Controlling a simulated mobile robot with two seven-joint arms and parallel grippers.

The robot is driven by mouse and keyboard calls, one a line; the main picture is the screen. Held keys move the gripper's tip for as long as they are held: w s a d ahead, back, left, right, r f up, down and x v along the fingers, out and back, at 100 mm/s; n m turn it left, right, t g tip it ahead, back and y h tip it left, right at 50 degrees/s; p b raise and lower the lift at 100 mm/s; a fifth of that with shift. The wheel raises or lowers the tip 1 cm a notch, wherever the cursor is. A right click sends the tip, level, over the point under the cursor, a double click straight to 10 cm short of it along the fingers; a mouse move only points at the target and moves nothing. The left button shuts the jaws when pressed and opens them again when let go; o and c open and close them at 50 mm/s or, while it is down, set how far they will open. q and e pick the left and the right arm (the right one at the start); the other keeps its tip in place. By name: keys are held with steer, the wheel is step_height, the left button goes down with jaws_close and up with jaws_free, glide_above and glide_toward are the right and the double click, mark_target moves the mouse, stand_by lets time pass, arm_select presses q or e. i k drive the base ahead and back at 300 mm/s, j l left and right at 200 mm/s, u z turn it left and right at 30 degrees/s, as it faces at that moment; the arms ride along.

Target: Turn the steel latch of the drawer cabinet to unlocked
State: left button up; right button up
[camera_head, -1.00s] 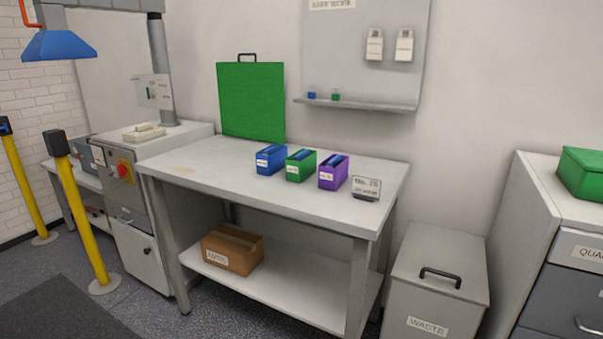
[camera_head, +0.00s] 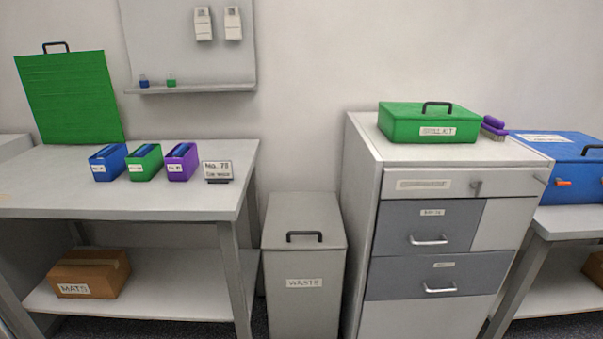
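The drawer cabinet (camera_head: 361,215) stands right of centre, light grey with darker drawer fronts. Its labelled top front (camera_head: 430,184) carries a small steel latch (camera_head: 476,187) toward the right end. Another small steel piece (camera_head: 541,180) sticks out near the cabinet's top right corner. The latch is too small to tell which way it is turned. Two grey drawers with bar handles, the upper drawer (camera_head: 422,227) and the lower drawer (camera_head: 437,276), look closed. Neither of my grippers shows in the view.
A green case (camera_head: 428,122) and a purple brush (camera_head: 493,128) lie on the cabinet top. A lidded waste bin (camera_head: 302,262) stands just left of the cabinet. A workbench (camera_head: 60,199) is at left, and a blue box (camera_head: 567,150) sits on a table (camera_head: 577,221) at right.

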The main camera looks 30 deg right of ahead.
mark_target(477, 187)
steer(key=z, duration=2)
